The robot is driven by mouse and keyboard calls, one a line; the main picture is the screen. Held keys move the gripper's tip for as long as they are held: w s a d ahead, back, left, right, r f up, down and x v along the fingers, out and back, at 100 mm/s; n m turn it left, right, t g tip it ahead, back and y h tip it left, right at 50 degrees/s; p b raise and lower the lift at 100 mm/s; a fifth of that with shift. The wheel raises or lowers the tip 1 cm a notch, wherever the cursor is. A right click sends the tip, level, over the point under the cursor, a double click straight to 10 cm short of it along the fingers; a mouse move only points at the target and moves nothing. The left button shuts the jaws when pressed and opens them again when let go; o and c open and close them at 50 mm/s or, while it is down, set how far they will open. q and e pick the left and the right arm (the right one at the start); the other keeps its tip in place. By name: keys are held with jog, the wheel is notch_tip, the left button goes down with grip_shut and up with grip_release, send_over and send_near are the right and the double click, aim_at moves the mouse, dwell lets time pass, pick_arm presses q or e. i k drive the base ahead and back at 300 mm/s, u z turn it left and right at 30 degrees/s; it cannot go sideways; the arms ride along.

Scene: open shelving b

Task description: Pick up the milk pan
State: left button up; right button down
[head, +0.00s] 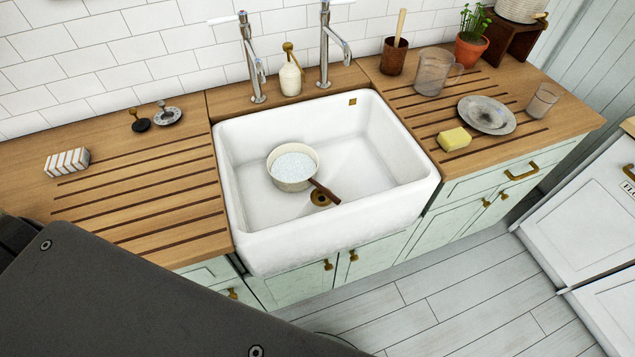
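The milk pan (292,167) sits inside the white sink (257,243), on its bottom towards the back left. It is a small cream pan, upright, with something whitish filling its inside. Its dark brown handle (325,192) points to the lower right, over the brass drain (319,199). Neither of my grippers shows in the head view. A dark grey part of my body covers the lower left corner.
Two taps (328,45) and a soap bottle (290,77) stand behind the sink. The right worktop holds a yellow sponge (454,139), a plate (486,115), a glass jug (432,72) and a tumbler (542,103). A striped block (67,162) lies on the left worktop.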

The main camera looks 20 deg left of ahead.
aim_at(292, 168)
jog(key=k, duration=0.5)
jog(key=z, duration=1.6)
jog(key=i, duration=1.05)
jog(key=u, duration=2.45)
